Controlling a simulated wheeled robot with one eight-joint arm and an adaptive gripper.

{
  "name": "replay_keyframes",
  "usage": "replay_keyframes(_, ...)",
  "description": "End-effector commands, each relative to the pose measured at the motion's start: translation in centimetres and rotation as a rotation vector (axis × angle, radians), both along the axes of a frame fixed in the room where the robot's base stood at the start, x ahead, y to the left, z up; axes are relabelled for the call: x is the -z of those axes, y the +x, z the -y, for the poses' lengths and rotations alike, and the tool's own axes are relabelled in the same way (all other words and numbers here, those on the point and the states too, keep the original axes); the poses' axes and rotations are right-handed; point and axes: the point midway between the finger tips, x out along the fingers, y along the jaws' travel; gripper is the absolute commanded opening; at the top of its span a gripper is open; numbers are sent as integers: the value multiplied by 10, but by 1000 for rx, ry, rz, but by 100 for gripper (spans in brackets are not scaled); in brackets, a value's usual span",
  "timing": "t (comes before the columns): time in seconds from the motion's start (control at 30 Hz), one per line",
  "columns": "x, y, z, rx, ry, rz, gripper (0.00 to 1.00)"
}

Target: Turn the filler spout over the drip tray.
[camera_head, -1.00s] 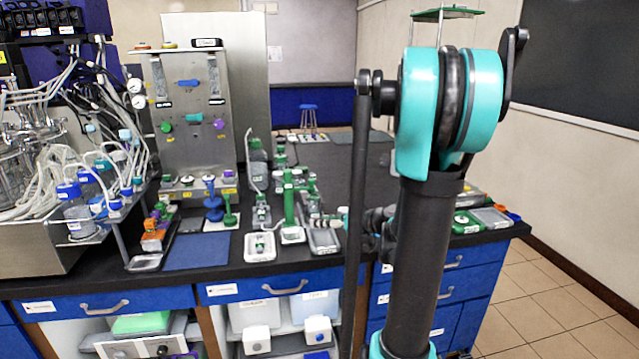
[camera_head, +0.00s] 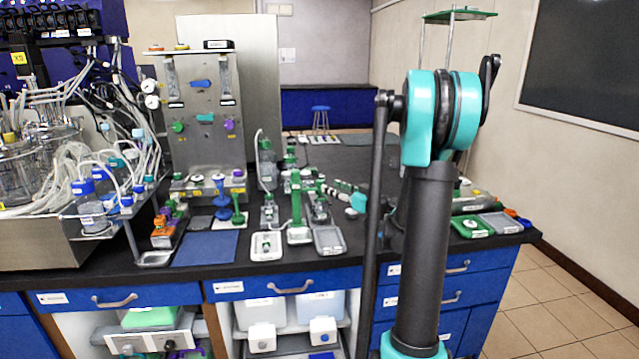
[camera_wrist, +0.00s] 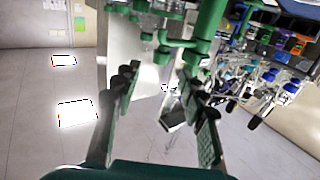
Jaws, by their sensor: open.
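The filler appears to be the green upright post (camera_head: 297,205) on a pale base near the bench's front edge. In the wrist view a thick green post (camera_wrist: 207,28) with a green side arm (camera_wrist: 176,46) lies just beyond my fingertips. I cannot tell which part is the spout. A white tray (camera_head: 254,254) with a small item in it stands left of the post. A grey tray (camera_head: 328,241) stands to its right. I cannot tell which is the drip tray. My gripper (camera_wrist: 160,74) is open and empty, apart from the post. In the head view it is small and hard to make out.
A grey panel with coloured knobs (camera_head: 204,105) stands behind left. Bioreactor vessels and tubing (camera_head: 75,165) fill the far left. A blue mat (camera_head: 207,248) lies clear on the bench. Small green-capped items crowd behind the post. A green tray (camera_head: 472,227) sits at right.

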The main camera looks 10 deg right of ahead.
Motion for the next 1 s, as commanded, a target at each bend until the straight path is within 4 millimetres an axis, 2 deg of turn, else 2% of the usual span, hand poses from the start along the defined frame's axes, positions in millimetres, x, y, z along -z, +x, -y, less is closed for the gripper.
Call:
replay_keyframes(0.2,0,34,-26,-3,0,0,42)
replay_keyframes(0.4,0,53,-39,-2,0,0,42)
replay_keyframes(0.83,0,59,-43,0,0,0,42)
replay_keyframes(1.0,0,59,-43,0,0,0,21)
